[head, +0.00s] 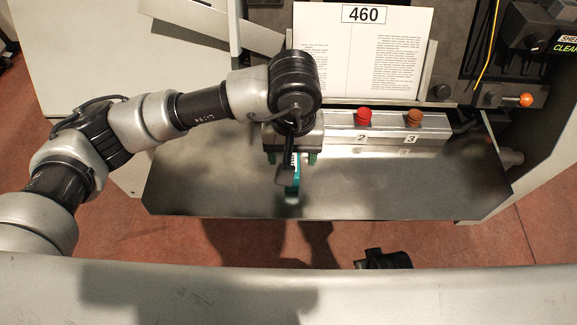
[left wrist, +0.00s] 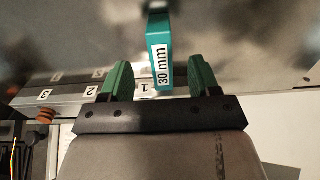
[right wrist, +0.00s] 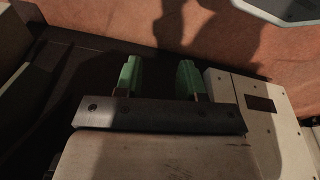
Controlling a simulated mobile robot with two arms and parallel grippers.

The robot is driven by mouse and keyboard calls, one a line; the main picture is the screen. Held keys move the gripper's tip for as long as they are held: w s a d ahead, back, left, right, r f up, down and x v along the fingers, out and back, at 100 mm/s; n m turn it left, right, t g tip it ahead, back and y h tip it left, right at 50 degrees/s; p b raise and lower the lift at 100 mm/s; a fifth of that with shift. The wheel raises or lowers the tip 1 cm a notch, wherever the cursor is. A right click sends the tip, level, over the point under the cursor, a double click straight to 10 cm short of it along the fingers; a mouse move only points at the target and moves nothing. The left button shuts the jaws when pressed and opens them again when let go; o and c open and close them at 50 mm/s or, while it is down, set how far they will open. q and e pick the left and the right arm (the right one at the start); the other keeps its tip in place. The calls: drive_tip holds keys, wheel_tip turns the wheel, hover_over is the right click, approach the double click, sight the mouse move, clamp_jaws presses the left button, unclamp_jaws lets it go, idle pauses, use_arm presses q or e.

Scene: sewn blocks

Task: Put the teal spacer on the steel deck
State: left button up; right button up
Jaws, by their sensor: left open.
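The teal spacer (head: 294,179), a small block with a white "30 mm" label, shows below my left gripper (head: 291,159) over the steel deck (head: 400,182). In the left wrist view the spacer (left wrist: 155,40) lies between the two green fingers of the left gripper (left wrist: 160,78), with a gap on each side. The left gripper is open. Its wrist partly hides the spacer in the head view, and I cannot tell whether the spacer's underside touches the deck. My right gripper (right wrist: 160,77) has its fingers apart with nothing between them.
A grey block with a red knob (head: 363,116) and an orange-brown knob (head: 413,117), labelled 2 and 3, runs along the deck's back edge. A "460" document (head: 360,60) stands behind it. The right part of the deck is clear.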

sight(292, 162)
use_arm(q)
wheel_tip(292, 162, down, 3)
drive_tip(key=shift+f, duration=0.1)
wheel_tip(292, 162, down, 4)
drive_tip(key=shift+f, duration=0.65)
clamp_jaws()
use_arm(e)
drive_tip(key=shift+w+r, duration=0.2)
drive_tip(key=shift+r, duration=0.7)
